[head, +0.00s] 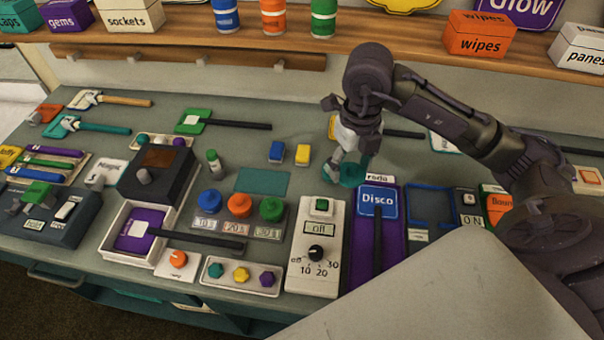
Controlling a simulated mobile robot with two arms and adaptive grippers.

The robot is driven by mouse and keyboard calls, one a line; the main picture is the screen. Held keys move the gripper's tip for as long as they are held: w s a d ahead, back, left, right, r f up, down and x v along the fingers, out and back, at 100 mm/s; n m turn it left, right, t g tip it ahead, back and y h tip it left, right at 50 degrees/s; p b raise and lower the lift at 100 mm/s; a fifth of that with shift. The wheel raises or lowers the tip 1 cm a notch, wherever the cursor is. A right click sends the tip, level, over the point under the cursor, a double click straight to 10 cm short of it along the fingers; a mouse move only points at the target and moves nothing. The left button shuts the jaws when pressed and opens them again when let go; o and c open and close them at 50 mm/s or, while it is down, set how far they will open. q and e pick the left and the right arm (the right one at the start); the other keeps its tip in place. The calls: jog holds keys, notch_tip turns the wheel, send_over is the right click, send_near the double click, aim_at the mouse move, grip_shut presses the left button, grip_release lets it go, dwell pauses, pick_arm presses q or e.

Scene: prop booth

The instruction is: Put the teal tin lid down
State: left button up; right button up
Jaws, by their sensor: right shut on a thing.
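My right gripper (343,172) comes in from the right and points down over the back middle of the bench. It is shut on the teal tin lid (354,175), a small round piece partly hidden behind the fingers. The lid is at or just above the bench top; I cannot tell whether it touches. It is just behind the white "soda" label and the blue "Disco" sign (377,201). My left gripper is not in view.
A flat teal rectangle (262,181) lies on the bench (308,182) left of the gripper. Blue (277,151) and yellow (303,155) blocks stand behind it. A white dial box (315,240) is in front. Bare bench lies between the rectangle and the gripper.

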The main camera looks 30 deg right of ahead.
jog(key=shift+w+a+f+p, duration=0.2)
jog(key=shift+w+a+f, duration=0.1)
jog(key=shift+w, duration=0.15)
jog(key=shift+w+a+f+p, duration=0.2)
jog(key=shift+w+a, duration=0.1)
jog(key=shift+w, duration=0.15)
jog(key=p, duration=0.3)
send_over(300, 185)
jog(key=f, duration=0.5)
jog(key=shift+s+d, duration=0.2)
jog(key=shift+s, duration=0.15)
jog(key=shift+w+a+f, duration=0.2)
jog(key=shift+w+f, duration=0.15)
jog(key=shift+f, duration=0.2)
notch_tip(300, 185, down, 3)
jog(key=shift+f+p, duration=0.1)
jog(key=shift+p, duration=0.45)
jog(key=shift+f, duration=0.3)
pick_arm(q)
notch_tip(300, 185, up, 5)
